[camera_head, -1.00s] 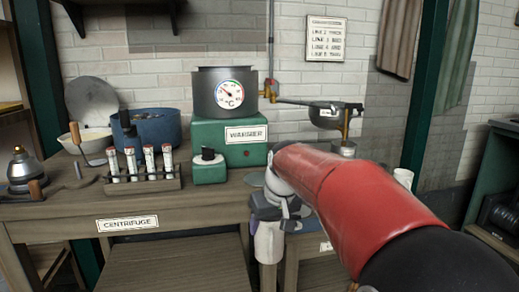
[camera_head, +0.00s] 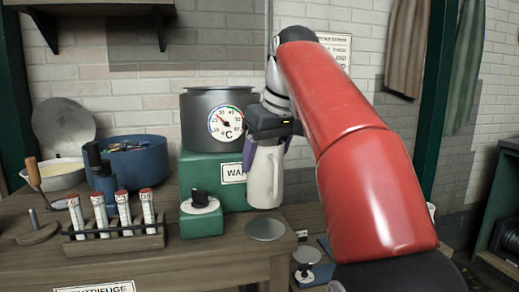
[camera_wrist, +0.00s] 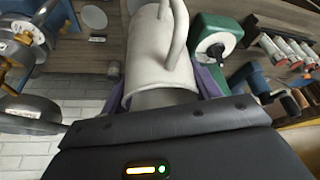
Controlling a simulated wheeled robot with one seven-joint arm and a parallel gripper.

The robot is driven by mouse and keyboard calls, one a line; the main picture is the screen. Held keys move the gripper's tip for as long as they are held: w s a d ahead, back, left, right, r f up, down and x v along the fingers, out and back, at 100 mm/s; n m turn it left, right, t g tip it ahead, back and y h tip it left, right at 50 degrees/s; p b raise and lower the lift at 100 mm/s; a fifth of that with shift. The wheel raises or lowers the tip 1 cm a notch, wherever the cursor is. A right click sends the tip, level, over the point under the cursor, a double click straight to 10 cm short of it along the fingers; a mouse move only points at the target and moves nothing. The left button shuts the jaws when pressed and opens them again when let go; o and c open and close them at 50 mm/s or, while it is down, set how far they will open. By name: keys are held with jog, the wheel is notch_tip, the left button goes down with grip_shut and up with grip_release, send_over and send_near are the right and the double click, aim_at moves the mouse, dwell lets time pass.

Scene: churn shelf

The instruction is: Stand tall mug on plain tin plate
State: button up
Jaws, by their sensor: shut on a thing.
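My gripper (camera_head: 268,142) is shut on a tall white mug (camera_head: 264,178), which hangs roughly upright in the air in front of the green warmer box. The mug also fills the middle of the wrist view (camera_wrist: 160,65), its handle towards the top right, between my purple fingers. A flat round grey plate (camera_head: 265,227) lies on the bench just below the mug, close to the bench's right edge. The mug is above the plate and apart from it. In the wrist view a small pale disc (camera_wrist: 94,17) lies left of the mug; I cannot tell if it is the same plate.
The green warmer (camera_head: 212,178) with a dial pot (camera_head: 197,112) stands behind the mug. A green knob box (camera_head: 201,219) is left of the plate. A rack of tubes (camera_head: 114,238), a blue tub (camera_head: 139,160) and a bowl (camera_head: 62,175) stand further left.

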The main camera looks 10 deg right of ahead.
aim_at(266, 182)
jog(key=shift+s+f+b, duration=0.1)
jog(key=shift+f+b, duration=0.25)
jog(key=shift+f, duration=1.5)
jog(key=shift+r+p, duration=0.1)
jog(key=shift+p, duration=0.3)
jog(key=shift+f, duration=0.25)
jog(key=shift+f, duration=0.25)
jog(key=shift+f+b, duration=0.8)
dwell(0.5)
jog(key=o, duration=1.5)
jog(key=shift+c, duration=0.2)
jog(key=shift+r, duration=0.15)
